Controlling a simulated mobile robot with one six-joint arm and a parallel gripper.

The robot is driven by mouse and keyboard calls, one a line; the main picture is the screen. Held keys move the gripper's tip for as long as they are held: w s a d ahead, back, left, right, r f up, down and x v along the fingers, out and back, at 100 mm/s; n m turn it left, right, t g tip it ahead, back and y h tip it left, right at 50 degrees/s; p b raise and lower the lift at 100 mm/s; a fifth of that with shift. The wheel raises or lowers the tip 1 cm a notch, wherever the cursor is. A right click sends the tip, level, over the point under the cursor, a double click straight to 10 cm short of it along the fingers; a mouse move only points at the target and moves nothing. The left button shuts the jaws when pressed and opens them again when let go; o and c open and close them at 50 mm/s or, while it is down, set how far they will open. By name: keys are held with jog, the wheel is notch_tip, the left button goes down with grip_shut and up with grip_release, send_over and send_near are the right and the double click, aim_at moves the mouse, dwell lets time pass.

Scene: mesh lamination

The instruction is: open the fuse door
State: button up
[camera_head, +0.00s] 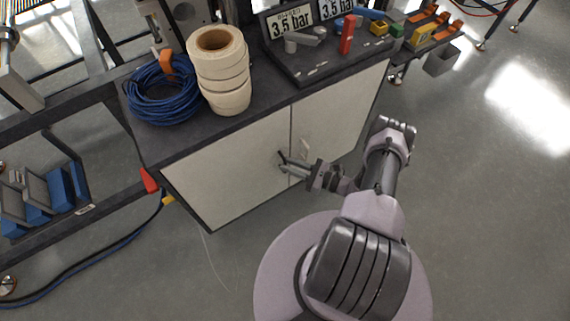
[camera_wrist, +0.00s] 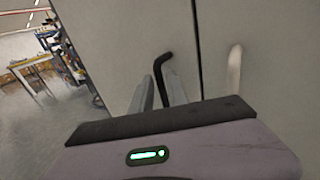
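A low cabinet with two pale doors stands under the dark worktop. The left door (camera_head: 228,172) has a bent black handle (camera_head: 281,156) near the seam, which also shows in the wrist view (camera_wrist: 160,74). The right door (camera_head: 340,115) has a pale handle (camera_head: 305,147), seen at right in the wrist view (camera_wrist: 235,72). Both doors look closed. No label shows which is the fuse door. My gripper (camera_head: 287,167) is at the black handle, with its grey fingers (camera_wrist: 158,85) on either side of it. Whether they grip it is unclear.
On the worktop (camera_head: 190,143) stand stacked tape rolls (camera_head: 221,75), a blue cable coil (camera_head: 163,95) and a pressure display panel (camera_head: 290,22). A rack with blue bins (camera_head: 62,186) is at left. The floor (camera_head: 480,200) at right is clear.

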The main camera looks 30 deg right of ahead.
jog(key=shift+x, duration=0.95)
grip_shut()
dwell(0.7)
